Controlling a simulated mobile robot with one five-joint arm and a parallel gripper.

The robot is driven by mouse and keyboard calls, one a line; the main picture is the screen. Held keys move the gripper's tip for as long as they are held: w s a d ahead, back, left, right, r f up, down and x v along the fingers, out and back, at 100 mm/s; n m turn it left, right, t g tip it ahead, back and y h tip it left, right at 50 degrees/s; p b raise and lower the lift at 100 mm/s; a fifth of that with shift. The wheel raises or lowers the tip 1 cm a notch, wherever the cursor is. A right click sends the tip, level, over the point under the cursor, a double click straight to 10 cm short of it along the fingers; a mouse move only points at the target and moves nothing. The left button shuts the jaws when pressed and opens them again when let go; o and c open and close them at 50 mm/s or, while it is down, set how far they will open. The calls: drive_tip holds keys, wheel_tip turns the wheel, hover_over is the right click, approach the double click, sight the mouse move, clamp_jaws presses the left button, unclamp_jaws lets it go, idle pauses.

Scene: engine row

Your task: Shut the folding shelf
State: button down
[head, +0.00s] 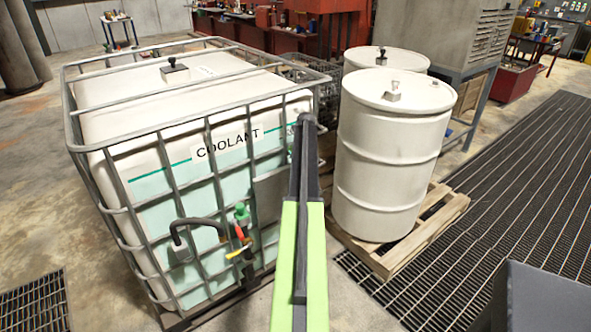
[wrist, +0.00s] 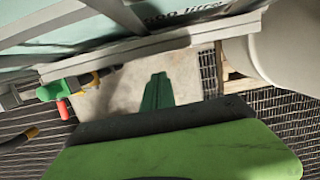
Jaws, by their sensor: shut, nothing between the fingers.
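A flat grey panel (head: 272,196) lies close against the front of the coolant tank's cage, low on its right side, and looks like the folding shelf. Its right part is hidden behind my arm, and I cannot tell its exact angle. In the wrist view a long pale grey edge (wrist: 150,48) runs along the cage; it may be the same panel seen edge-on. My gripper (head: 306,122) is dark, shut and empty, near the cage's front right corner. Whether it touches the cage or the panel is hidden.
The white coolant tank (head: 150,165) stands in a metal cage with a hose and a valve (head: 240,235) at its lower front. White drums (head: 385,150) stand on a wooden pallet (head: 440,220) to the right. Floor grating (head: 520,170) lies beyond.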

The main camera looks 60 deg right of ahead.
wheel_tip(320, 180, up, 10)
drive_tip(key=p, duration=0.9)
drive_tip(key=shift+s+a+f, duration=0.2)
drive_tip(key=shift+s+f, duration=0.05)
drive_tip(key=shift+s, duration=0.05)
